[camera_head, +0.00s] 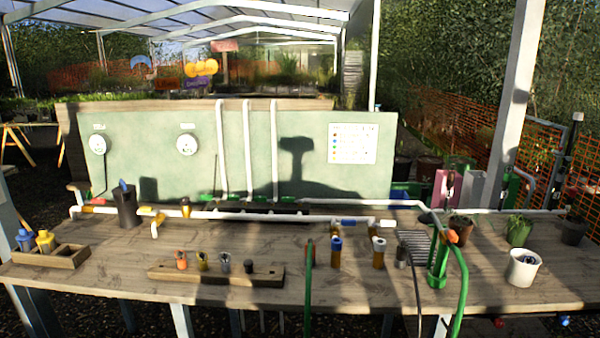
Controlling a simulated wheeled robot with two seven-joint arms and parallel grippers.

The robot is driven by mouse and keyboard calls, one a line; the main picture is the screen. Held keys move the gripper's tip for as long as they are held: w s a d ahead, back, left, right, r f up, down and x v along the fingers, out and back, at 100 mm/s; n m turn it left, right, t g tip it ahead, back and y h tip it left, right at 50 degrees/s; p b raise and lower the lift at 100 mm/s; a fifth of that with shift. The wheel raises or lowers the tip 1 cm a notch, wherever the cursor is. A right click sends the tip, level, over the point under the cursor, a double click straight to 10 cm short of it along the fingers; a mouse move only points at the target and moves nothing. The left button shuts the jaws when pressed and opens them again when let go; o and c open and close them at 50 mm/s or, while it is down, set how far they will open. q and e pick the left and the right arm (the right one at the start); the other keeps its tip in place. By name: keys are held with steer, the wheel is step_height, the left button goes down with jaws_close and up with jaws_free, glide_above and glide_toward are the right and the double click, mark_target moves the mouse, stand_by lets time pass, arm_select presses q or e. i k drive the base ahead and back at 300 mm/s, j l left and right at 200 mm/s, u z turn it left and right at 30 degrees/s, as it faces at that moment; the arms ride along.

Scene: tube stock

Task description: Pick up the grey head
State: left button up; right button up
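The grey head (224,264) is a small fitting in a long low wooden rack (163,273) near the front of the table. It sits between a yellow head (202,261) on its left and a black head (249,266) on its right. An orange-red head (182,260) is at the rack's left end. Neither of my grippers shows in the head view.
White pipes (280,216) run across the wooden table (120,282) behind the rack. Several upright fittings, a green hose (308,290) and a white pot (523,268) stand to the right. A wooden box (62,258) with blue and yellow bottles is at left.

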mark_target(560, 178)
steer(key=z, duration=1.4)
steer(key=i+l+u, duration=0.1)
steer(key=i+u, duration=0.15)
steer(key=i, duration=0.35)
steer(key=i+l+u, duration=0.3)
steer(key=i, duration=0.25)
steer(key=i+l+u, duration=0.15)
steer(key=l, duration=0.2)
steer(key=i+l+u, duration=0.15)
steer(key=l, duration=0.2)
steer(key=i+l+u, duration=0.15)
steer(key=l, duration=0.25)
steer(key=i+l+u, duration=0.1)
steer(key=l, duration=0.3)
steer(key=i+l+u, duration=0.15)
steer(key=l, duration=0.25)
steer(key=i+l+u, duration=0.15)
steer(key=l, duration=0.3)
